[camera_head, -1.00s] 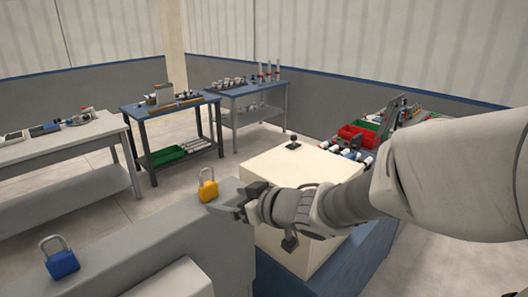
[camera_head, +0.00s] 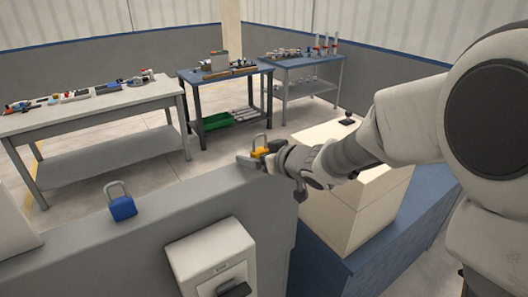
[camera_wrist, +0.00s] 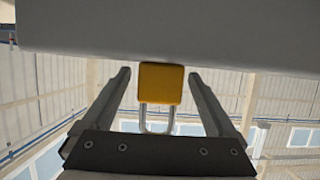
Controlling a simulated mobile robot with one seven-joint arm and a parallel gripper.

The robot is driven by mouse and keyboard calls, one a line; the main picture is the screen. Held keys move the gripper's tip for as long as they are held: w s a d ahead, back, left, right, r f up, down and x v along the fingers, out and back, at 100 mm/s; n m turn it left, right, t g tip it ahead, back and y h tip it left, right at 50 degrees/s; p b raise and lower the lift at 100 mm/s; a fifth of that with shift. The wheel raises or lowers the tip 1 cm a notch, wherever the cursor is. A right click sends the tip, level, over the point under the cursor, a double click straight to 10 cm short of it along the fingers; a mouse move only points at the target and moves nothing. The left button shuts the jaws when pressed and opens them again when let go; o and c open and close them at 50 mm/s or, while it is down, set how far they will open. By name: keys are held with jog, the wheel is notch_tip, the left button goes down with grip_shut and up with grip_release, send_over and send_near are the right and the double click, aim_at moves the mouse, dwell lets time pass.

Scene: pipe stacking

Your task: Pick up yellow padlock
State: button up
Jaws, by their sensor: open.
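The yellow padlock (camera_head: 261,148) stands upright with its shackle up on the grey ledge, near the ledge's right end. In the wrist view the padlock (camera_wrist: 161,84) hangs upside down in the picture, between my two fingers. My gripper (camera_head: 256,160) is open at the padlock. In the wrist view my gripper (camera_wrist: 158,80) has one finger on each side of the padlock, with a visible gap on both sides. Part of the padlock's body is hidden behind my gripper in the head view.
A blue padlock (camera_head: 121,203) stands on the same grey ledge (camera_head: 185,198), well to the left. A white box (camera_head: 350,205) is just right of the ledge, under my arm. A white dispenser-like box (camera_head: 211,258) is on the ledge's near side. Workbenches stand behind.

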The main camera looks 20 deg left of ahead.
grip_shut()
dwell(0.4)
